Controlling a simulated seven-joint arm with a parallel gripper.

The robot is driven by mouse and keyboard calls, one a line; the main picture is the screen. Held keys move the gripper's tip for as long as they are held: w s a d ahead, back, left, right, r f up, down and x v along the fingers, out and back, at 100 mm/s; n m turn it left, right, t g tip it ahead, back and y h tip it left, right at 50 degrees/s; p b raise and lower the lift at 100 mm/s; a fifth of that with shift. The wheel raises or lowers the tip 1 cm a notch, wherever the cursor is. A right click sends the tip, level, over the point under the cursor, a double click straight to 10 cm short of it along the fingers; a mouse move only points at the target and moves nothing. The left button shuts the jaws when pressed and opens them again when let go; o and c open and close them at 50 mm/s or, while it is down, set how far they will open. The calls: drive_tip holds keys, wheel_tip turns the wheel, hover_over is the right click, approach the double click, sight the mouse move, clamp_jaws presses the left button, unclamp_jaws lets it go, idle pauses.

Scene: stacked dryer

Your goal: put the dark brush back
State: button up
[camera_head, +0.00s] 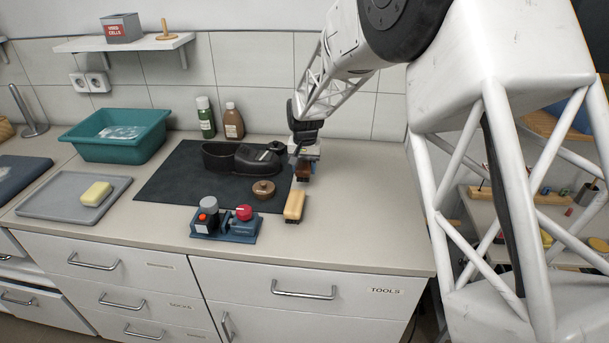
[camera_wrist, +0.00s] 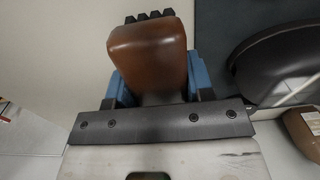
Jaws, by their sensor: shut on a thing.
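The dark brush (camera_wrist: 150,50) has a brown wooden back and black bristles that show at its far edge in the wrist view. My gripper (camera_wrist: 158,88) is shut on it, with a blue finger on each side. In the head view my gripper (camera_head: 303,168) is at the right edge of the black mat (camera_head: 165,187), and the dark brush (camera_head: 303,172) shows small and partly hidden below it. I cannot tell whether the brush touches the counter. A light wooden brush (camera_head: 294,206) lies just in front of it on the counter.
A black shoe (camera_head: 262,163) and a brown round lidded pot (camera_head: 263,189) are on the mat. A blue holder (camera_head: 238,233) with red and grey knobs stands at the front edge. Two bottles (camera_head: 233,122) stand behind. A teal tub (camera_head: 110,145) and grey tray (camera_head: 60,205) are left.

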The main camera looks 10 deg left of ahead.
drive_tip(key=shift+f, duration=1.6)
drive_tip(key=shift+f, duration=0.15)
drive_tip(key=o, duration=0.8)
drive_tip(key=shift+o, duration=0.2)
wheel_tip(320, 180, up, 12)
drive_tip(key=shift+r, duration=0.15)
